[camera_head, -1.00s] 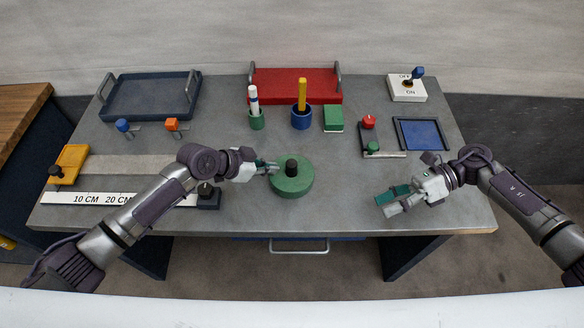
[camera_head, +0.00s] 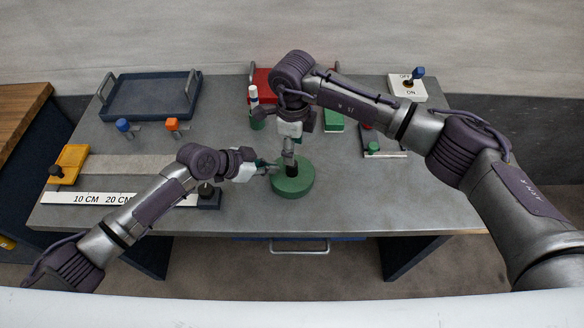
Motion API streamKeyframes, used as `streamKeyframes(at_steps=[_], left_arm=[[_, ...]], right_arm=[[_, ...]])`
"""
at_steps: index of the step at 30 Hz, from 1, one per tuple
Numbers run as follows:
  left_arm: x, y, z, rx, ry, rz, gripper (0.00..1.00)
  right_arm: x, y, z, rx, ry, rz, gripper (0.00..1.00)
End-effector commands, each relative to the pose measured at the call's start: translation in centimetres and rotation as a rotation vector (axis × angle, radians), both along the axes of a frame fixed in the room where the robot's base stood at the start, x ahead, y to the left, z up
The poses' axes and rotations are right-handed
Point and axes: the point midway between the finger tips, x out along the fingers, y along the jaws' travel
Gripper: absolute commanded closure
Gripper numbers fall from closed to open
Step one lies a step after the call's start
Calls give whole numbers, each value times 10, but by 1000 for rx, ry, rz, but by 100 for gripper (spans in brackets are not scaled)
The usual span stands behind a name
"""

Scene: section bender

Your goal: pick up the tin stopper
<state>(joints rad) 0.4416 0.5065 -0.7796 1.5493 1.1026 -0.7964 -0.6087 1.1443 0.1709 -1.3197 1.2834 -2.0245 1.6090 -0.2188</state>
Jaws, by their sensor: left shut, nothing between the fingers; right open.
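The tin stopper, a black knob (camera_head: 291,171), stands at the centre of the round green tin (camera_head: 293,188) near the table's front middle. My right gripper (camera_head: 289,158) points straight down right over the stopper, with its fingers open about its top. They hide most of the stopper, and I cannot tell whether they touch it. My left gripper (camera_head: 267,168) is shut and empty at the tin's left side, its tips at or very near the rim.
A black-knobbed block (camera_head: 208,198) and a ruler strip (camera_head: 100,198) lie left. A blue tray (camera_head: 150,97) is at the back left. The front right table is clear.

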Motion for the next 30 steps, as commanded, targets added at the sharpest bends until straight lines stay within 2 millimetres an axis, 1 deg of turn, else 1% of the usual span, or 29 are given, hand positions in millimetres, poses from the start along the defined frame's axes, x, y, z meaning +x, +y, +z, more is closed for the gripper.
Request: streamKeyframes(at_steps=[1,3,8,11,19,21,26,27,29,30], left_arm=[[-1,0,-2,3,4,-1,100],[-1,0,-2,3,4,-1,100],[-1,0,-2,3,4,-1,100],[-1,0,-2,2,4,-2,100],[-1,0,-2,2,4,-2,100],[-2,0,-2,2,4,-2,100],[-2,0,-2,2,4,-2,100],[-2,0,-2,2,4,-2,100],[-2,0,-2,2,5,-2,100],[-2,0,-2,2,5,-2,100]], right_arm=[[-1,1,-8,2,3,1,41],[0,0,-16,2,2,1,41],[0,0,-24,3,1,1,41],[-1,1,-33,3,2,1,41],[-2,1,-71,3,3,0,41],[-2,1,-75,3,1,2,41],[-1,1,-75,3,0,2,41],[-1,1,-75,3,0,2,44],[-1,1,-75,3,0,2,54],[-1,1,-75,3,0,2,61]])
